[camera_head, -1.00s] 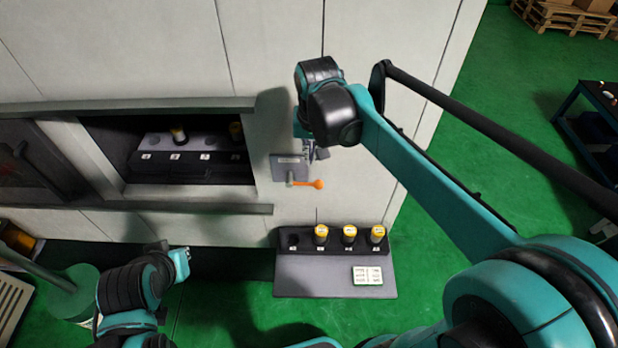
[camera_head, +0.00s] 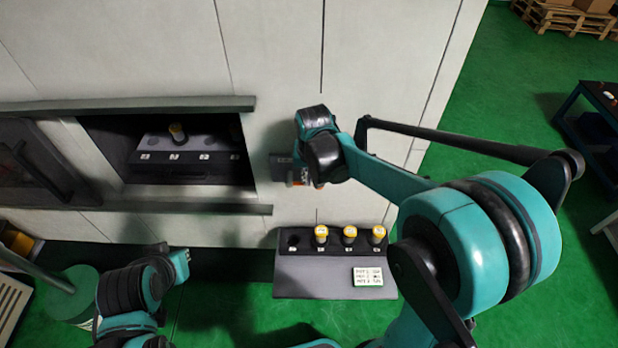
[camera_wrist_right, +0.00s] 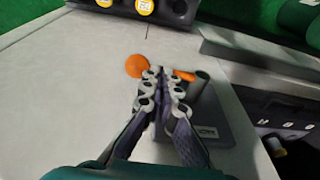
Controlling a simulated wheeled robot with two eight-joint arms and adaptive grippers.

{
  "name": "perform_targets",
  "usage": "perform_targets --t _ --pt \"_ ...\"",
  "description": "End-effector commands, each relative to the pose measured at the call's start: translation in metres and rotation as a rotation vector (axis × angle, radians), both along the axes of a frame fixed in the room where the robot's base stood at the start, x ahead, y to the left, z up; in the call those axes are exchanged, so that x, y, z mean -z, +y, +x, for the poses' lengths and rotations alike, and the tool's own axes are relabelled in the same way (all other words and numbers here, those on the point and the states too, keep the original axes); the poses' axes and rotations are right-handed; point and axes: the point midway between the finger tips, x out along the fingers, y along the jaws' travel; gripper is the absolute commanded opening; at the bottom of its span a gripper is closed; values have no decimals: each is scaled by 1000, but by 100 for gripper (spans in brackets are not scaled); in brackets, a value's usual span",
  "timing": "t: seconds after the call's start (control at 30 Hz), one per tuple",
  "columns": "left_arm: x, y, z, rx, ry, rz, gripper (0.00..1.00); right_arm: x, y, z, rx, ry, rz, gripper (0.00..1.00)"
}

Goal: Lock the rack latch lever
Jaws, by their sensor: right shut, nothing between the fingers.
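The latch is a grey plate (camera_wrist_right: 222,128) on the pale machine wall, with a dark round pivot and an orange lever. The lever's orange ball knob (camera_wrist_right: 137,66) shows left of my right fingertips in the right wrist view, and a short orange piece (camera_wrist_right: 185,75) shows right of them. The fingers hide the lever's middle. My right gripper (camera_wrist_right: 165,74) is shut and empty, in front of the lever; contact cannot be told. In the head view my right wrist covers most of the lever; the plate (camera_head: 279,160) shows beside it. My left gripper (camera_head: 181,262) is low at left, its jaws unclear.
The machine's open recess (camera_head: 110,150) lies left of the latch, with a rack inside and a ledge (camera_head: 150,208) below. A dark rack (camera_head: 286,262) with several yellow-capped cylinders stands below the latch, with a label card (camera_head: 367,276) on its base.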

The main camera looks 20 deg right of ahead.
Motion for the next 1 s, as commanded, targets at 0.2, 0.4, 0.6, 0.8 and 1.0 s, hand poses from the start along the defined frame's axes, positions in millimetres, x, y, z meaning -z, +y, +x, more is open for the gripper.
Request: perform_targets --t 0.2,0.4,0.6,0.8,1.0 --pt "1 0 0 0 0 0 0 0 0 0 1 -1 5 0" --pt "5 0 0 0 0 0 0 3 -2 -1 1 -13 45 0" --pt "7 0 0 0 0 0 0 5 -3 -1 0 -21 72 0" --pt "10 0 0 0 0 0 0 7 -4 -1 1 -30 103 0" --pt "18 0 0 0 0 0 0 12 -6 -2 4 -48 168 0"
